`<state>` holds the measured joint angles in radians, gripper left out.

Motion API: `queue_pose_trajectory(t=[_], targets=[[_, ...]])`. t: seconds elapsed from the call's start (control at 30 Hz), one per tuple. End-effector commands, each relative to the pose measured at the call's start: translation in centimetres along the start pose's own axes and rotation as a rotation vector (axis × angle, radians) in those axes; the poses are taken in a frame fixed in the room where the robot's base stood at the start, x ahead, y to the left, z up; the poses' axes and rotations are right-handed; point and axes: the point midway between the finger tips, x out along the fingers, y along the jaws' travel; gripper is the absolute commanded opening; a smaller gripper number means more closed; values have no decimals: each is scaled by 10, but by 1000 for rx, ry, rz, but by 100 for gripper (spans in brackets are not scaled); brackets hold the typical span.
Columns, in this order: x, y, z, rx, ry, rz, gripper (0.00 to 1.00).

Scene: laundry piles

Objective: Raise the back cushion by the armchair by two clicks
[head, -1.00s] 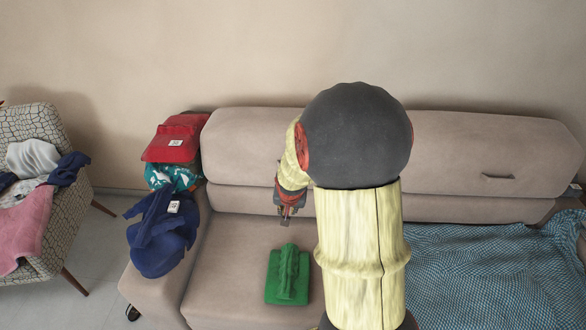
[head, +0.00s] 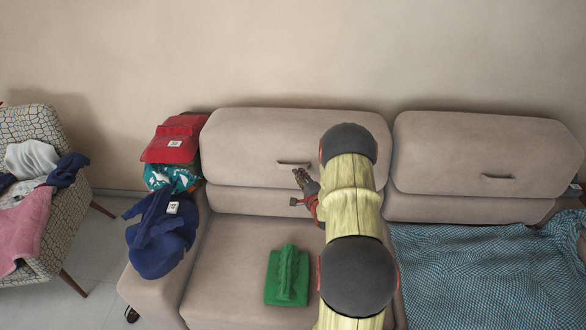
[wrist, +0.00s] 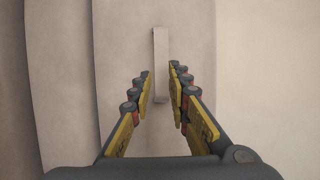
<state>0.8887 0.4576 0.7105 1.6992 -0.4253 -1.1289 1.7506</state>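The left back cushion (head: 245,135) of the beige sofa stands nearest the armchair (head: 72,215). It has a thin pull handle (head: 293,164) low on its front. My gripper (head: 298,188) is in front of the cushion, close to the handle. In the wrist view my gripper (wrist: 160,80) is open, with a finger on each side of the line of the handle (wrist: 160,60). The handle stretches beyond the fingertips, and I see no finger touching it. The right back cushion (head: 480,145) has a similar handle (head: 497,177).
A folded green cloth (head: 287,275) lies on the seat below my gripper. Red, teal and navy clothes (head: 165,240) cover the left armrest. A blue patterned blanket (head: 480,275) covers the right seat. The armchair holds more clothes.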

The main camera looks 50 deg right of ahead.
Motion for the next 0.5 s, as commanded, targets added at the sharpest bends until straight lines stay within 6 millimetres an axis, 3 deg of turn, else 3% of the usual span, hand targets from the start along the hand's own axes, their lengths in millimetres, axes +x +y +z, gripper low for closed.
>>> queue_pose_trajectory(t=[0.17,0.5], targets=[[15,-1,1,12,-5,-11,18],[64,-1,1,10,-4,-10,18]])
